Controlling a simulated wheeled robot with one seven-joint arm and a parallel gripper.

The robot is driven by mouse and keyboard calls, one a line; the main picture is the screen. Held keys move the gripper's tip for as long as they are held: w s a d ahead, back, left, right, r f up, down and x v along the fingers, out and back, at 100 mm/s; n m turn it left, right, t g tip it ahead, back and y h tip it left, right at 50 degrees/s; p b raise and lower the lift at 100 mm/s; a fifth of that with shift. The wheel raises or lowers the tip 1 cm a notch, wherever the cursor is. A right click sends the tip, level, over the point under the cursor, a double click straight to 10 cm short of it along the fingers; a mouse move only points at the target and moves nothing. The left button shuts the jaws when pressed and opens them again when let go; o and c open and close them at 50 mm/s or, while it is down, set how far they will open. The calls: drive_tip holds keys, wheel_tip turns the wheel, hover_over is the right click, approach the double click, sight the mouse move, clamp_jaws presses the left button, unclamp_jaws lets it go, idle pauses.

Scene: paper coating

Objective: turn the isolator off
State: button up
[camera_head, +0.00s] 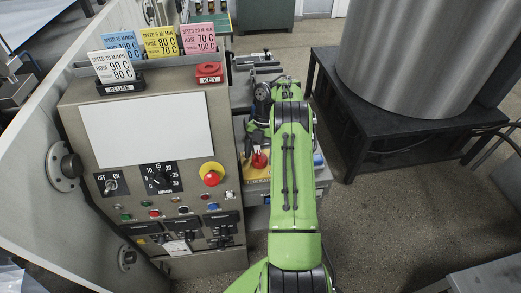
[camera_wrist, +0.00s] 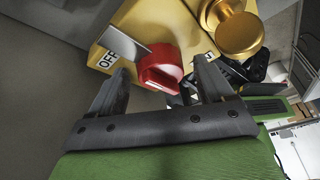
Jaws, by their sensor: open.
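The isolator's red knob (camera_wrist: 161,68) sits on a yellow plate (camera_wrist: 148,22) in the wrist view. The plate carries an OFF label (camera_wrist: 107,61) at the left of the knob; a second label at its right is partly hidden. My gripper (camera_wrist: 161,76) is open, with one finger on each side of the knob in the picture. I cannot tell whether the fingers touch it. In the head view the red knob (camera_head: 259,160) shows small beside my arm, and my gripper there is mostly hidden by the arm.
A gold-coloured round part (camera_wrist: 238,33) stands close to the right finger. In the head view a control panel (camera_head: 146,132) with switches and a red emergency button (camera_head: 212,178) is at the left. A dark table (camera_head: 405,130) bearing a metal drum (camera_head: 425,60) is at the right.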

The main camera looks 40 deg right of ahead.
drive_tip(key=p+v, duration=1.5)
drive_tip(key=v, duration=0.1)
drive_tip(key=shift+a+r+p, duration=0.15)
drive_tip(key=shift+a+p, duration=0.05)
drive_tip(key=shift+p, duration=0.2)
drive_tip(key=shift+s+d+f, duration=0.1)
drive_tip(key=shift+f, duration=0.2)
